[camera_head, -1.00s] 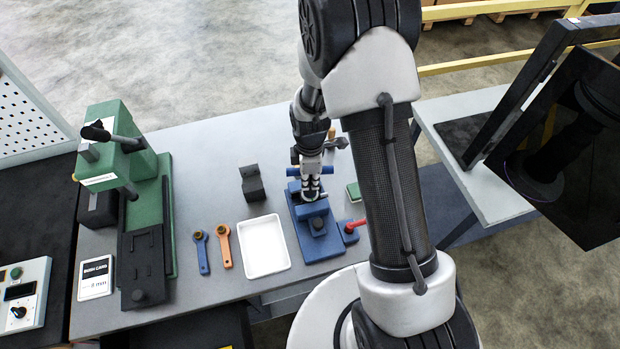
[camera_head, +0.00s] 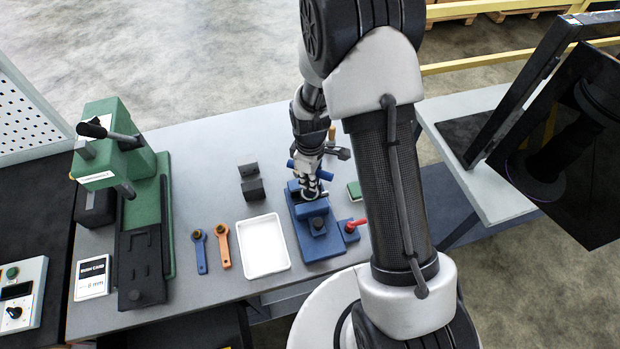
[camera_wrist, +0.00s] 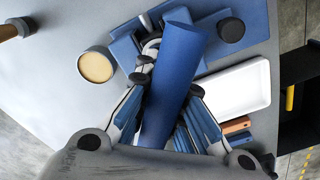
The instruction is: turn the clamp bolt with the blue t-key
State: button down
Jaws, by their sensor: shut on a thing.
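The blue t-key (camera_head: 293,163) has its crossbar slanting across my gripper (camera_head: 311,186) in the head view. In the wrist view the thick blue handle (camera_wrist: 176,75) lies between the two fingers of my gripper (camera_wrist: 167,85), which is shut on it. The blue clamp fixture (camera_head: 321,247) stands on the table just below the gripper, and a dark round knob (camera_head: 318,223) shows at its front. The clamp bolt and the lower end of the key are hidden by the fingers and handle, so I cannot tell how they meet.
A white tray (camera_head: 286,262) lies left of the fixture, with orange (camera_head: 223,247) and blue (camera_head: 200,252) ring-ended tools beyond it. A red lever (camera_head: 357,223) sits close on the right. A black block (camera_head: 252,188) and green press (camera_head: 165,220) stand left.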

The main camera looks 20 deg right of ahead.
jog(key=m, duration=0.5)
jog(key=shift+b, duration=0.4)
jog(key=shift+m, duration=0.8)
jog(key=m, duration=0.3)
jog(key=shift+m+b, duration=0.3)
jog(key=shift+b, duration=0.05)
